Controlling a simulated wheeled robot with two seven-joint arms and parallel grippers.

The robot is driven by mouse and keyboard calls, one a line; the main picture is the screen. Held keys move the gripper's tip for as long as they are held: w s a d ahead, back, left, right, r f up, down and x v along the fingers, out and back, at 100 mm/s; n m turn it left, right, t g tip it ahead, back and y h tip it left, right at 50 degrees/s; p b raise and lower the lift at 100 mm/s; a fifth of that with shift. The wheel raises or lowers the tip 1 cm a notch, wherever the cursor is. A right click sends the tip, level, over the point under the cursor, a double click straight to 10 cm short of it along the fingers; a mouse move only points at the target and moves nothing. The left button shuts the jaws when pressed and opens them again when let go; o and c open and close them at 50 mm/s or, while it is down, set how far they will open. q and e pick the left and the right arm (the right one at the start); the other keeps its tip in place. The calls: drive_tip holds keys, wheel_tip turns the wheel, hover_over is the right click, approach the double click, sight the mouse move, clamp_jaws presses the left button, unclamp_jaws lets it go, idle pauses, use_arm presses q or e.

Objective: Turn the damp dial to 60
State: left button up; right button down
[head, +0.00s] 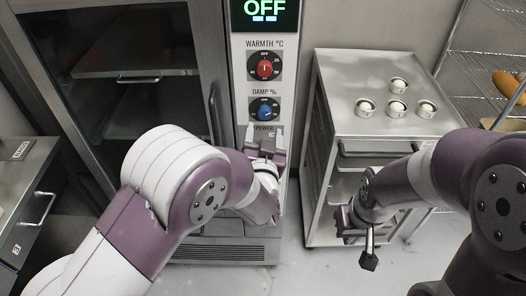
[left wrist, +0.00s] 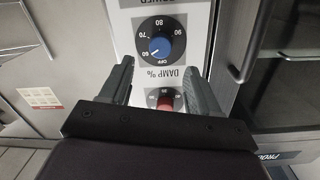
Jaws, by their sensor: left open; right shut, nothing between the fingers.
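The blue damp dial (head: 264,109) sits on the oven-like cabinet's control panel, below the red warmth dial (head: 264,67). In the left wrist view the damp dial (left wrist: 160,47) appears upside down, just beyond the fingertips. Its white mark seems to point to the lower left, near 60; I cannot tell exactly. My left gripper (head: 265,136) is open and empty, in front of the panel just below the damp dial, apart from it. Its fingers (left wrist: 160,78) frame the red dial (left wrist: 165,101) in the wrist view. My right gripper (head: 369,258) is shut and empty, low beside the steel cart.
The display (head: 265,13) reads OFF. A glass-doored cabinet (head: 120,75) with a handle stands left of the panel. A steel cart (head: 350,70) carries several small white cups at right. A wire rack (head: 480,75) holds bread at far right.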

use_arm(q)
drive_tip(key=s+b, duration=0.1)
drive_tip(key=s, duration=0.5)
drive_tip(key=shift+a+r, duration=0.1)
drive_tip(key=shift+r, duration=0.05)
drive_tip(key=s+d+f+m+g+h, duration=0.1)
drive_tip(key=s+d+f+g+h, duration=0.2)
drive_tip(key=s+f+g, duration=0.55)
drive_tip(key=s+a+n+g+y, duration=0.1)
drive_tip(key=s+a+n+g, duration=0.1)
drive_tip(key=a, duration=0.8)
drive_tip(key=s+a+f+n+g+y, duration=0.1)
drive_tip(key=s+a+g, duration=0.4)
drive_tip(key=a, duration=0.6)
drive_tip(key=shift+n+y, duration=0.6)
drive_tip(key=shift+y, duration=0.2)
